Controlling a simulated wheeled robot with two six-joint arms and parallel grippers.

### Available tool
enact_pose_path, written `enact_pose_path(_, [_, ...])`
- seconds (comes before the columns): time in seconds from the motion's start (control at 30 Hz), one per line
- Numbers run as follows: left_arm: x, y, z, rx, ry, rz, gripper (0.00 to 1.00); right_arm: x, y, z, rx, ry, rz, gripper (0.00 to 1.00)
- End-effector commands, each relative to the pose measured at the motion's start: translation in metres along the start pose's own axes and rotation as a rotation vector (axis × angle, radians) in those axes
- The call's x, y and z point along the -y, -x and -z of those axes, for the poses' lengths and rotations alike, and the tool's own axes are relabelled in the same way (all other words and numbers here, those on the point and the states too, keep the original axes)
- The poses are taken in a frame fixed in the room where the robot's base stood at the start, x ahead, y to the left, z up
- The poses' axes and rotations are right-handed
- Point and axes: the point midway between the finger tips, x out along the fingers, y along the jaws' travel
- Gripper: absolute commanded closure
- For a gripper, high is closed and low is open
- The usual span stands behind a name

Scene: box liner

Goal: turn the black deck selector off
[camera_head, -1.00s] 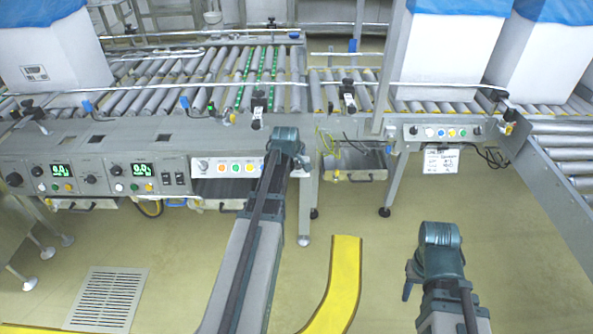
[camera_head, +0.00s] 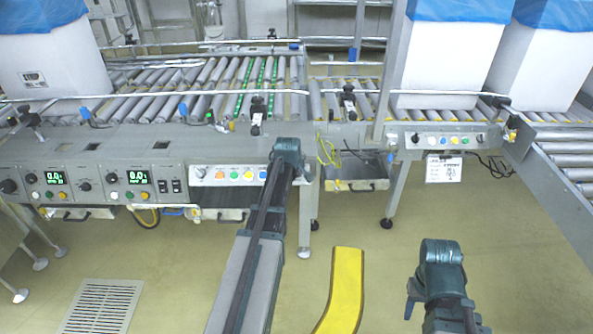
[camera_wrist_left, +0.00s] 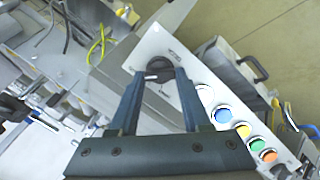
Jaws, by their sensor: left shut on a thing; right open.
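The black deck selector (camera_wrist_left: 159,70) is a round dark knob on a pale panel plate (camera_wrist_left: 152,45), seen in the left wrist view. A short pale mark shows at its lower left edge. My left gripper (camera_wrist_left: 160,82) has its two fingers on either side of the knob and is shut on it. In the head view my left gripper (camera_head: 287,150) covers the right end of the button panel (camera_head: 208,182), hiding the selector. My right gripper (camera_head: 440,252) hangs over open floor at lower right, away from the panels; its fingers are mostly hidden.
Coloured buttons (camera_head: 234,174) line the panel left of the selector. Green displays (camera_head: 138,178) sit further left. Another button panel (camera_head: 440,141) is at right. White boxes (camera_head: 448,60) with blue covers stand on rollers. A yellow floor strip (camera_head: 343,288) lies between my arms.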

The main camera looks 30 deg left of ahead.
Motion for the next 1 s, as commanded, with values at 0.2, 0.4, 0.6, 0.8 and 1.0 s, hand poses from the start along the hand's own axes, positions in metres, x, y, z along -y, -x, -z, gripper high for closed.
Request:
enact_pose_path(0.2, [0.000,0.000,0.000,0.000,0.001,0.000,1.00,0.000,0.000,0.000,0.000,0.000,0.000,0.55])
enact_pose_path(0.4, [0.001,0.000,0.000,0.000,0.036,-0.006,1.00,0.000,-0.001,0.000,0.000,0.000,0.000,0.55])
enact_pose_path(0.6, [0.002,-0.001,-0.001,0.000,0.150,-0.025,1.00,0.000,-0.004,0.000,0.000,0.000,-0.001,0.55])
enact_pose_path(0.8, [0.004,-0.001,-0.001,0.000,0.318,-0.052,1.00,0.001,-0.009,0.001,0.000,0.000,-0.001,0.55])
enact_pose_path(1.0, [0.005,-0.001,-0.001,0.000,0.481,-0.079,1.00,0.001,-0.013,0.001,0.000,0.001,-0.002,0.55])
